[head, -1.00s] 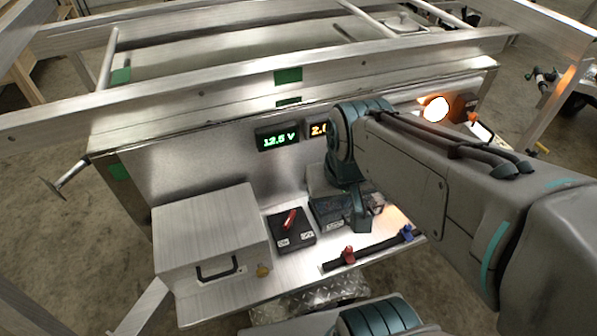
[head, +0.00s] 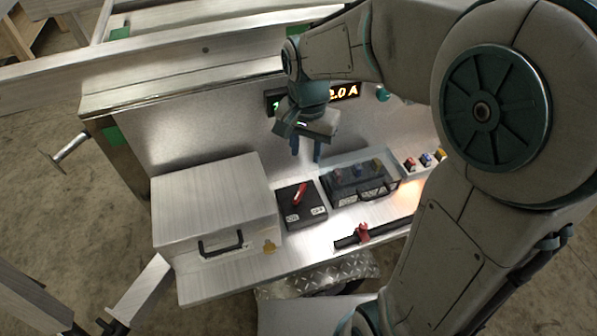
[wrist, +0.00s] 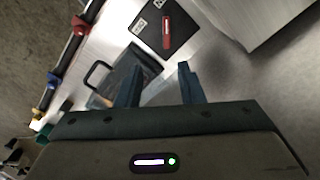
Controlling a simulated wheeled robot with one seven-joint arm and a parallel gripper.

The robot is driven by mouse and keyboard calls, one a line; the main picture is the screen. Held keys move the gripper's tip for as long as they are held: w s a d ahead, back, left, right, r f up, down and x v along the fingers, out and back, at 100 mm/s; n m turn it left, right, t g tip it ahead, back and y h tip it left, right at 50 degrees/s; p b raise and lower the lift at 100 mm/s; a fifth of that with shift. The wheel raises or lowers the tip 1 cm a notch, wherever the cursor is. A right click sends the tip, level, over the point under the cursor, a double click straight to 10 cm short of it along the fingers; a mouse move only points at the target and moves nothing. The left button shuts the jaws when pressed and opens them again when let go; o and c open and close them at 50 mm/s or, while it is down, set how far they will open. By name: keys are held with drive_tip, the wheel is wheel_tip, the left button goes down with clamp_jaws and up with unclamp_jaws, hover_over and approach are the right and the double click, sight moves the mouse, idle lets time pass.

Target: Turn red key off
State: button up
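The red key (head: 299,195) sits on a black switch box (head: 293,216) with white labels, on the metal shelf. In the wrist view the red key (wrist: 166,32) lies on its black box (wrist: 181,20) near the top, beyond the fingertips. My gripper (head: 306,156) is above and behind the switch box, pointing down. Its two fingers are apart with nothing between them, and they also show in the wrist view (wrist: 160,80). It does not touch the key.
A metal case (head: 213,215) with a black handle stands left of the switch box. A clear-lidded box (head: 360,182) is close on its right. A black bar with a red clamp (head: 362,232) lies along the front edge. A lit display (head: 345,92) is on the back panel.

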sight(300, 191)
drive_tip(key=f, duration=0.5)
drive_tip(key=f+b, duration=0.1)
drive_tip(key=f, duration=0.4)
drive_tip(key=a+f, duration=0.1)
drive_tip(key=f, duration=0.4)
drive_tip(key=shift+w+a+b, duration=0.1)
drive_tip(key=shift+w+b, duration=0.3)
clamp_jaws()
